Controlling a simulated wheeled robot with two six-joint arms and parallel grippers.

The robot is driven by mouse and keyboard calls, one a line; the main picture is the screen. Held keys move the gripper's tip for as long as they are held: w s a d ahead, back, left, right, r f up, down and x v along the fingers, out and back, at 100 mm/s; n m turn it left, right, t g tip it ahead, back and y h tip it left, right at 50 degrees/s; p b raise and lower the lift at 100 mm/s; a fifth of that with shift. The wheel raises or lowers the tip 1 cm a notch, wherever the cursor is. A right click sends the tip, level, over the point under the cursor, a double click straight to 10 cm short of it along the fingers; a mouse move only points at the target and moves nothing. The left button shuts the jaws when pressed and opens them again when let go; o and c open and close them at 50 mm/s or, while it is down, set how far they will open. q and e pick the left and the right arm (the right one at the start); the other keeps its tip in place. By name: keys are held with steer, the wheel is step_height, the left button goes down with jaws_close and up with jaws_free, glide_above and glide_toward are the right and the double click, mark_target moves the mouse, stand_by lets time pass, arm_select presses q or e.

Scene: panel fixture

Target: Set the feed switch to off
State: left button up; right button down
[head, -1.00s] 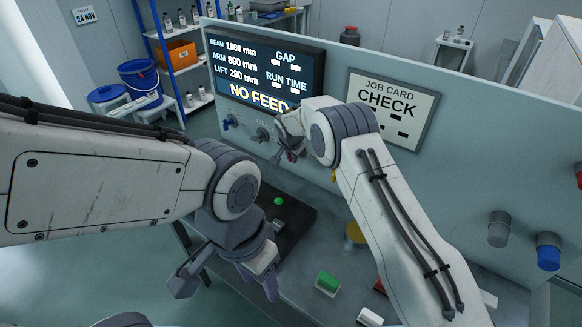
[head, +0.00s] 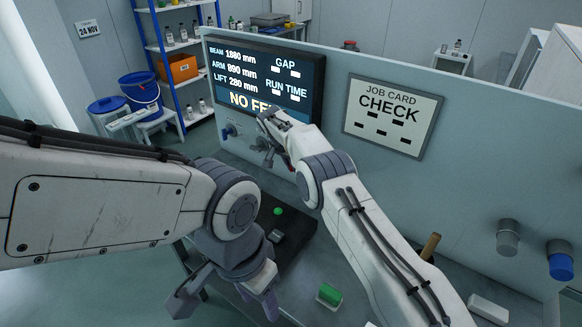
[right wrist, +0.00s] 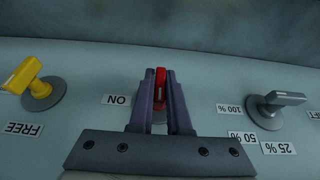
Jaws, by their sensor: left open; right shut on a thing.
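In the right wrist view my right gripper (right wrist: 160,77) is shut on a red switch handle (right wrist: 160,88) on the pale panel. The handle points straight along the fingers, and its base is partly hidden between them. An upside-down ON label (right wrist: 117,100) sits just left of the fingers. No OFF label shows. In the head view my right gripper (head: 266,146) is at the panel below the display (head: 262,76), and the switch is hidden there. My left gripper (head: 228,302) is open and empty at the lower left, away from the panel.
A yellow knob (right wrist: 37,86) with a FREE label is left of the red switch; a grey knob (right wrist: 278,103) with percent labels is right. A job card (head: 391,115) hangs on the panel.

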steer(key=shift+w+d+r, duration=0.15)
steer(key=shift+w+r, duration=0.1)
steer(key=shift+r, duration=0.05)
steer(key=c, duration=0.9)
jaws_free()
steer(key=shift+f, duration=0.1)
steer(key=shift+s, duration=0.1)
steer(key=b+v, duration=0.2)
steer(key=v, duration=0.8)
steer(key=shift+s, duration=0.15)
